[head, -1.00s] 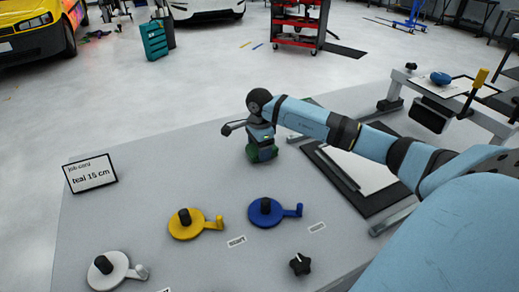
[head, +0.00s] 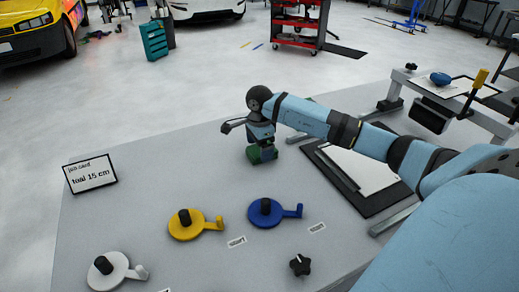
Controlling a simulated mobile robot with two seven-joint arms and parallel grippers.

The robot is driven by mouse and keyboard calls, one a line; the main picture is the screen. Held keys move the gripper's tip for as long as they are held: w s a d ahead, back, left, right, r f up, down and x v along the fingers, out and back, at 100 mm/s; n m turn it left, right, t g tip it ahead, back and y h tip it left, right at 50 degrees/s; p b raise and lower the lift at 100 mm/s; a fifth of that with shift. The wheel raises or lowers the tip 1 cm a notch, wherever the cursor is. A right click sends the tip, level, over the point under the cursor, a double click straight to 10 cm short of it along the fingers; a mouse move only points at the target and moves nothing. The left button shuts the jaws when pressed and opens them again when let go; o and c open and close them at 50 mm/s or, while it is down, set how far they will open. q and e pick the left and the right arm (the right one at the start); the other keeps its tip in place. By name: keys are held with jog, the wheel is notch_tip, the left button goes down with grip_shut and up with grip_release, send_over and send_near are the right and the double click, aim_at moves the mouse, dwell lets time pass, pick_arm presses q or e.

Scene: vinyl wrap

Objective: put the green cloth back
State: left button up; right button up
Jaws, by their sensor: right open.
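The green cloth (head: 262,155) lies on the grey table, a small dark green folded block near the table's middle. My right gripper (head: 262,146) is directly above it, pointing down, with its fingers open. The gripper hides part of the cloth's top, and I cannot tell whether the fingers touch it. My left gripper is not in the head view.
A yellow disc (head: 186,230), a blue disc (head: 268,213) and a white disc (head: 108,272) with handles lie at the front. A job card reading "teal 15 cm" (head: 90,174) stands left. A black-framed board (head: 372,205) lies right. The table's left middle is clear.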

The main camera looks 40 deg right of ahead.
aim_at(259, 150)
notch_tip(259, 150, up, 11)
jog(key=shift+f, duration=0.15)
dwell(0.6)
